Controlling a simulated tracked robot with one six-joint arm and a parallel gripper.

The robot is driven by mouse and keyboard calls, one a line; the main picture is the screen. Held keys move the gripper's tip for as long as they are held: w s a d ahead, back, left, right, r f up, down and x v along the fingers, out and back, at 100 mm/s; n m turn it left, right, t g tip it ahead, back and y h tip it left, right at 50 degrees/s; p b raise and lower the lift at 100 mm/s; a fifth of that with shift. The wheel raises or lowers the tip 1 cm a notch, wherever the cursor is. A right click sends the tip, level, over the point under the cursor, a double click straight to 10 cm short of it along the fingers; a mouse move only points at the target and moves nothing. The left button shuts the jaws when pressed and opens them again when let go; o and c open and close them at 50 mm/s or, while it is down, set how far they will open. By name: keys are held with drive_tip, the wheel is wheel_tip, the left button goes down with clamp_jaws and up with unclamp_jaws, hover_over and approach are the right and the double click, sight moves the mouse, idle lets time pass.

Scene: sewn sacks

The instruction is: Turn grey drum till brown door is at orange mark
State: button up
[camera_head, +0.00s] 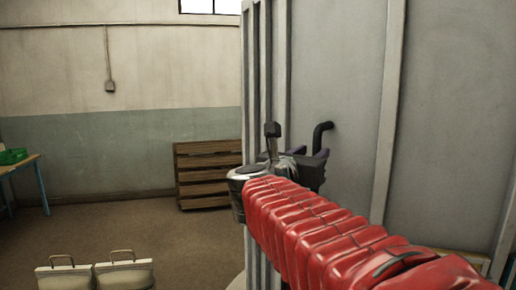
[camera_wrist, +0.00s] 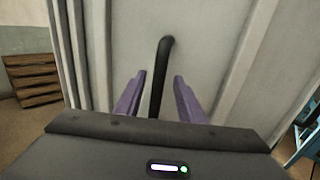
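The grey drum (camera_head: 350,70) fills the right half of the head view as a tall curved wall with upright ribs. A black bent handle (camera_head: 321,130) stands out from it, and it also shows in the wrist view (camera_wrist: 164,65). My gripper (camera_head: 318,165) is close to the drum at the handle. In the wrist view its two purple fingers (camera_wrist: 155,95) are apart, with the handle's bar between them and a gap on both sides. I cannot see a brown door or an orange mark in either view.
A brown slatted wooden crate (camera_head: 205,175) stands against the back wall. Two pale sacks or cases with handles (camera_head: 95,275) are at the bottom left. A table with a green tray (camera_head: 13,156) is at the far left. Open floor lies between them.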

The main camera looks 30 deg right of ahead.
sight(316, 151)
drive_tip(key=shift+x, duration=2.1)
drive_tip(key=shift+c, duration=0.4)
clamp_jaws()
drive_tip(key=shift+f, duration=0.1)
